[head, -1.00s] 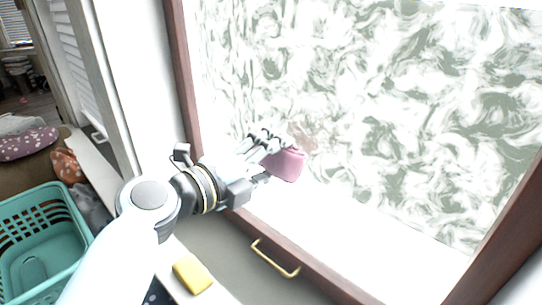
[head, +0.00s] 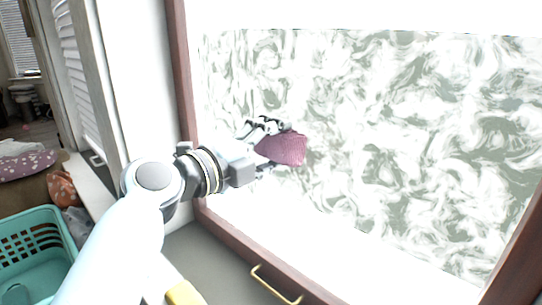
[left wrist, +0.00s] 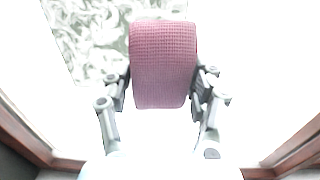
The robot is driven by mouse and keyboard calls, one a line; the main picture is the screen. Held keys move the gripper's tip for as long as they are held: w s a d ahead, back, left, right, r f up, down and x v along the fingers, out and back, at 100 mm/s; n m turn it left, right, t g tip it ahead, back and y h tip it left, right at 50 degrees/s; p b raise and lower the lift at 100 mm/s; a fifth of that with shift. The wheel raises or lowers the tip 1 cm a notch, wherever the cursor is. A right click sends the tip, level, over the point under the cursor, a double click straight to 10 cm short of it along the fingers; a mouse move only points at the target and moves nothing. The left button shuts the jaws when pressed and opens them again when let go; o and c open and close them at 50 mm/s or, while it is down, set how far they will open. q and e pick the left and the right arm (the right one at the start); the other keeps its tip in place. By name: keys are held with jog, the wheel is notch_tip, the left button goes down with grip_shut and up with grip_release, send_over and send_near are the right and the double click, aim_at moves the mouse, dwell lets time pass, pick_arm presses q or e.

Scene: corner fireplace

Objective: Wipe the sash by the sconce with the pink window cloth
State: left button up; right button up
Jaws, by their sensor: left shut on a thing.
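The pink window cloth (head: 284,149) is in my left gripper (head: 268,146), which is shut on it. In the left wrist view the cloth (left wrist: 163,64) stands between the two fingers of the gripper (left wrist: 163,95). The sash pane (head: 400,140) has a white and grey-green swirled pattern inside a dark reddish-brown frame (head: 186,90). The cloth is in front of the lower left part of the pane; I cannot tell whether it touches. No sconce shows. My right gripper is not in view.
A yellow handle (head: 276,285) is on the grey surface below the frame. A yellow block (head: 184,294) is at the bottom. A teal basket (head: 38,250) stands at the lower left, near a spotted cushion (head: 25,167). White louvred shutters (head: 82,80) are on the left.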

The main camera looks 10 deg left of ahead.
aim_at(247, 119)
pick_arm(q)
jog(key=shift+w+a+r+b, duration=0.2)
jog(key=shift+w+r+b, duration=0.15)
jog(key=shift+r, duration=0.2)
jog(key=shift+w+a+r+b, duration=0.15)
jog(key=shift+w+r+b, duration=0.15)
jog(key=shift+r, duration=0.2)
jog(key=shift+w+a+r+b, duration=0.2)
jog(key=shift+a+b, duration=0.15)
jog(key=shift+b, duration=0.05)
jog(key=shift+w+a+f+b, duration=0.15)
jog(key=shift+w+a+b, duration=0.25)
jog(key=shift+a+b, duration=0.25)
jog(key=shift+w+a+f+b, duration=0.1)
jog(key=shift+w+a+b, duration=0.25)
jog(key=shift+a+b, duration=0.25)
jog(key=shift+w+a+b, duration=0.3)
jog(key=shift+a, duration=0.15)
jog(key=w+a+b, duration=0.1)
jog(key=a+b, duration=0.1)
jog(key=b, duration=0.1)
jog(key=shift+w+a, duration=0.4)
